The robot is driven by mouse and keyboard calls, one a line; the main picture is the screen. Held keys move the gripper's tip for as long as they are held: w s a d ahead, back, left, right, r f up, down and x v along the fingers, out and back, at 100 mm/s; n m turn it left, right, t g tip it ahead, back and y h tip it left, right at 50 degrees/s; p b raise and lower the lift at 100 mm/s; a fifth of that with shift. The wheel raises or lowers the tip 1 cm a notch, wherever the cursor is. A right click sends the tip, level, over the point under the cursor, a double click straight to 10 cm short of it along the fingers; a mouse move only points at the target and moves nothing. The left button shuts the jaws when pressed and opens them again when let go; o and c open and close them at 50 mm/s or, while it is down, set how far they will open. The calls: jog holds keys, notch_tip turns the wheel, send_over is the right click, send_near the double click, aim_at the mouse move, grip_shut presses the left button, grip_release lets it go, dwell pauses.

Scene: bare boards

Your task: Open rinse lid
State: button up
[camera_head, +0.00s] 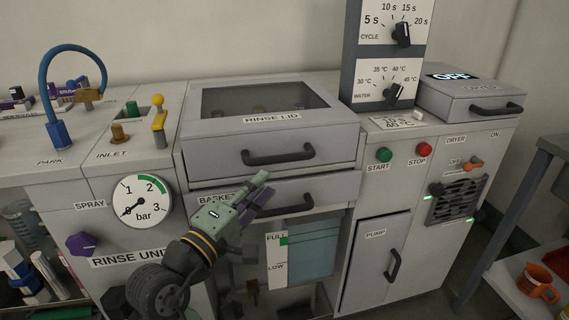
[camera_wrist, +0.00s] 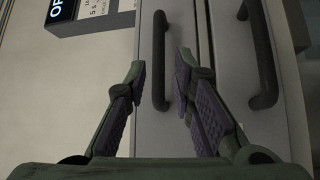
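The rinse lid (camera_head: 215,150) is a grey cover with a dark window on top, labelled RINSE LID, and it looks closed. Its dark bar handle (camera_head: 278,156) is on the front face; in the wrist view the handle (camera_wrist: 160,60) lies ahead, between the fingertips in the picture. My gripper (camera_head: 264,184) is in front of the machine, just below and left of that handle, covering part of the basket drawer. In the wrist view my gripper (camera_wrist: 162,66) has its two purple-padded fingers apart with nothing held. I cannot tell whether a finger touches the handle.
The basket drawer (camera_head: 335,188) is directly below, with its own handle (camera_wrist: 262,60). A blue hose (camera_head: 45,85) and a yellow lever (camera_head: 158,122) stand left. The control column (camera_head: 348,55) rises right of the lid. The pump door (camera_head: 368,270) is lower right.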

aim_at(282, 162)
jog(key=p+x, duration=0.1)
jog(key=x, duration=0.9)
jog(key=shift+a+r, duration=0.1)
jog(key=shift+c, duration=0.4)
grip_shut()
